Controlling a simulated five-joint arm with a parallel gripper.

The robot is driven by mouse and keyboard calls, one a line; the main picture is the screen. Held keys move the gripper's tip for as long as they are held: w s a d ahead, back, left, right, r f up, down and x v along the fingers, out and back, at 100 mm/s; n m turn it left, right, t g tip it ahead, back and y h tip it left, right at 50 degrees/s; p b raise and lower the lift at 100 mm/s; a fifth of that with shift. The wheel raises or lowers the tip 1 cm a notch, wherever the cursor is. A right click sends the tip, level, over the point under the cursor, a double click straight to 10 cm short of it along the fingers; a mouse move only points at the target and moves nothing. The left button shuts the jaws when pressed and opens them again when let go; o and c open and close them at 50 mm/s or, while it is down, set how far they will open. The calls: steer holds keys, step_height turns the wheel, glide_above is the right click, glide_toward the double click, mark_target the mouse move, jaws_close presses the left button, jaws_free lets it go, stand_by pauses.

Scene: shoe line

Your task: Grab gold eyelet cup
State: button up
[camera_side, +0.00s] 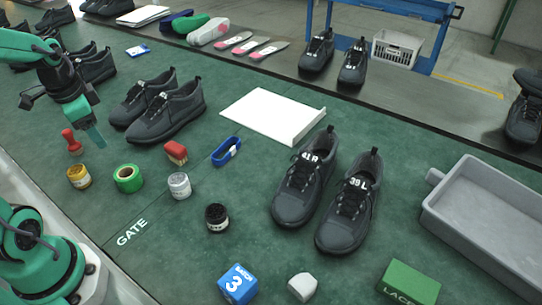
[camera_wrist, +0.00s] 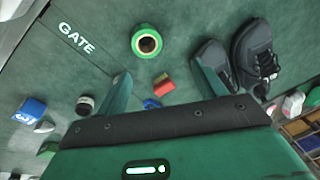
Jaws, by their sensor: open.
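The gold eyelet cup (camera_side: 79,177) is a small upright yellow-gold jar with a pale label. It stands on the green mat in the side view, left of the green tape roll. I cannot make it out in the wrist view. My gripper (camera_side: 94,132) is raised above the mat, behind the gold cup and apart from it. In the wrist view my gripper (camera_wrist: 163,87) is open, with nothing held between its two green fingers.
Near the gold cup are a red stamp (camera_side: 72,141), the green tape roll (camera_side: 129,178), a silver cup (camera_side: 180,185), a black cup (camera_side: 217,217) and a red brush (camera_side: 176,152). Dark shoes (camera_side: 157,105) stand behind. The mat around the GATE lettering is clear.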

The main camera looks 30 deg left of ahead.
mark_target(76, 169)
steer(key=s+a+f+m, duration=0.1)
steer(key=s+a+f, duration=0.1)
steer(key=a, duration=0.1)
steer(key=s+a+f+m+g, duration=0.1)
steer(key=a+f, duration=0.2)
steer(key=a, duration=0.1)
steer(key=s+a+f+m+g+h, duration=0.1)
steer(key=s+a+f, duration=0.1)
steer(key=a+f, duration=0.1)
steer(key=shift+s+a+f, duration=0.2)
steer(key=shift+s+a, duration=0.15)
steer(key=shift+f, duration=0.1)
steer(key=shift+f, duration=1.2)
steer(key=shift+s+f, duration=0.1)
steer(key=shift+f, duration=2.5)
steer(key=shift+c, duration=0.2)
steer(key=c, duration=1.1)
